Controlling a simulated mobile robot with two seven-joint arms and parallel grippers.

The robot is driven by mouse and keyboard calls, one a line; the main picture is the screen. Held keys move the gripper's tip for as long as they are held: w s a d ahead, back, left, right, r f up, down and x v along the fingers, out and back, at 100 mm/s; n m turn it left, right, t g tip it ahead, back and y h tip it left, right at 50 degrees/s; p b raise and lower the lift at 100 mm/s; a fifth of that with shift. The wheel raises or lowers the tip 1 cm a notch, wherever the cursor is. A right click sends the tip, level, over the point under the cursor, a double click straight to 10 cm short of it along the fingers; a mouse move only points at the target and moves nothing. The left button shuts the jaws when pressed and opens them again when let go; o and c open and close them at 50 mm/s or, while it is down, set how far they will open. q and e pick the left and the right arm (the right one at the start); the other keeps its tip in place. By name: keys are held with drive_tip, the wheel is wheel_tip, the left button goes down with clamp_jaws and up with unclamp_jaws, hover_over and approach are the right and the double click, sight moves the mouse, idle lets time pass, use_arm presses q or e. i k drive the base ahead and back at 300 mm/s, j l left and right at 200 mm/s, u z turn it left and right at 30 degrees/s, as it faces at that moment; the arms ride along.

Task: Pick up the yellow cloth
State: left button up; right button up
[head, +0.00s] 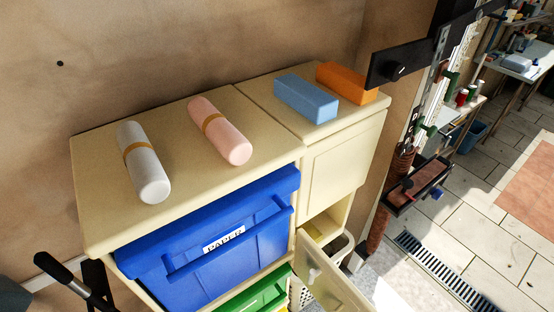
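I cannot make out a yellow cloth in the head view. A cream cabinet (180,118) stands against the wall. The tilt door (336,281) at its lower right hangs open, with a small handle on it. The compartment (322,226) behind the door shows a pale yellow inside, and I cannot tell whether any cloth lies there. Neither of my grippers can be made out in this view.
A white roll (145,165), a pink roll (221,132), a blue block (306,98) and an orange block (346,83) lie on the cabinet top. A blue bin (215,240) sits above a green bin (262,296). Tiled floor lies right.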

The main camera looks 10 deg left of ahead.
sight(308, 226)
drive_tip(key=l+u, duration=1)
drive_tip(key=k+l+u, duration=0.15)
drive_tip(key=l+u, duration=0.3)
drive_tip(key=k+l+u, duration=0.2)
drive_tip(key=l+u, duration=0.3)
